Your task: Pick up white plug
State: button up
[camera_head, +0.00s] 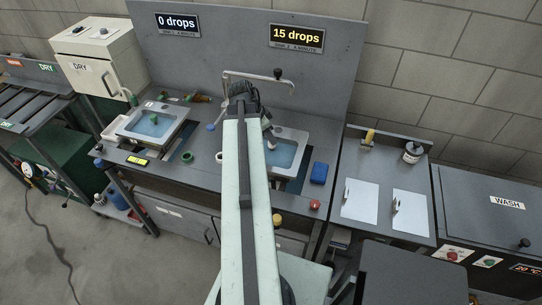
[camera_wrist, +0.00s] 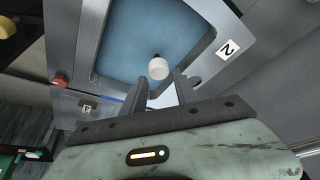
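The white plug (camera_wrist: 158,68) is a small white cylinder with a dark top part, seen over the blue basin of the sink marked 2 (camera_wrist: 104,40). My gripper (camera_wrist: 160,82) is open, with its two dark fingers apart and the plug just beyond and between their tips. I see no finger clearly closed on it. In the head view my gripper (camera_head: 268,128) is over the right-hand sink (camera_head: 302,137), partly hidden by my arm.
A left sink (camera_head: 160,106) holds a green item. A faucet pipe (camera_head: 262,77) stands behind the right sink. A blue block (camera_head: 319,172) and a red button (camera_head: 314,205) are right of it. Two white plates (camera_head: 360,199) lie on the side table.

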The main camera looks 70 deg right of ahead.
aim_at(275, 147)
jog(key=b+x, duration=0.7)
jog(key=x, duration=0.1)
jog(key=shift+w+a+f+b, duration=0.15)
jog(key=shift+a+f+b, duration=0.05)
jog(key=shift+a+b, duration=0.1)
jog(key=shift+r, duration=0.2)
grip_shut()
